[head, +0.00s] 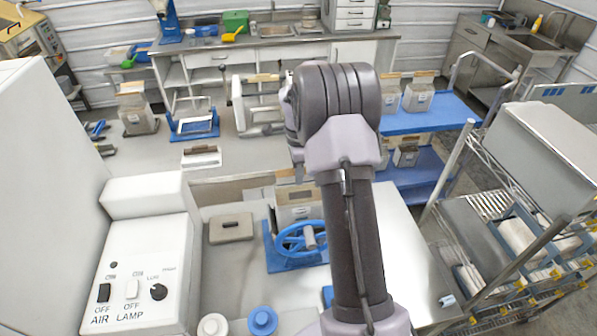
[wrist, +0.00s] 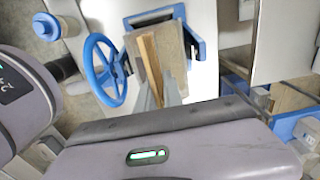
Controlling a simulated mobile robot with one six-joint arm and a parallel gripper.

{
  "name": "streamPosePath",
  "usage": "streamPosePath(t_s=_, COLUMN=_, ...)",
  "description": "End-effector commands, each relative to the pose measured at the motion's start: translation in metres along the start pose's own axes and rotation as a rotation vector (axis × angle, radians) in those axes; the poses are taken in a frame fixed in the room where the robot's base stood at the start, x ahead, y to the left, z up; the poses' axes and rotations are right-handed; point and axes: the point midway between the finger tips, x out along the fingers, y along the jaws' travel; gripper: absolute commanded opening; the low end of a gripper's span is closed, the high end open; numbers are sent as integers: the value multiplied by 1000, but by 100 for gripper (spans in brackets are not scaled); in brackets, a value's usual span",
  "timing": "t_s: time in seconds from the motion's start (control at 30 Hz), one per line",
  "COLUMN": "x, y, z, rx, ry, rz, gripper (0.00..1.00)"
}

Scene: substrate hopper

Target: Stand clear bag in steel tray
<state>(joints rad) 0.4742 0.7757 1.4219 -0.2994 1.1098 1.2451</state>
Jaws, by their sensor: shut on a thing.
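In the wrist view my gripper (wrist: 158,92) is shut on the tan top strip of a bag (wrist: 173,52). The bag's grey-brown side shows beyond the strip, within a blue frame (wrist: 185,14) beside a blue handwheel (wrist: 103,70). In the head view what looks like the same bag (head: 297,213) stands behind the handwheel (head: 300,239). My arm hides the gripper there. A steel tray-like basin (head: 276,31) shows on the back bench; I cannot tell if it is the task's tray.
A white control box (head: 140,265) stands at front left. Other bags with tan tops (head: 418,97) stand on a blue-shelved cart (head: 432,112) at right. A wire rack (head: 488,205) is at far right. White table surface (head: 405,240) right of my arm is largely clear.

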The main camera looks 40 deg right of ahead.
Motion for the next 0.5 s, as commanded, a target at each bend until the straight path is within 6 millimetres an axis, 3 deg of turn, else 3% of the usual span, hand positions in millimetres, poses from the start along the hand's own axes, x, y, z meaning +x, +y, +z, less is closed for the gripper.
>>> streamPosePath(t_s=0.5, x=56, y=-1, z=0, rx=0, ry=1, rz=-3, gripper=0)
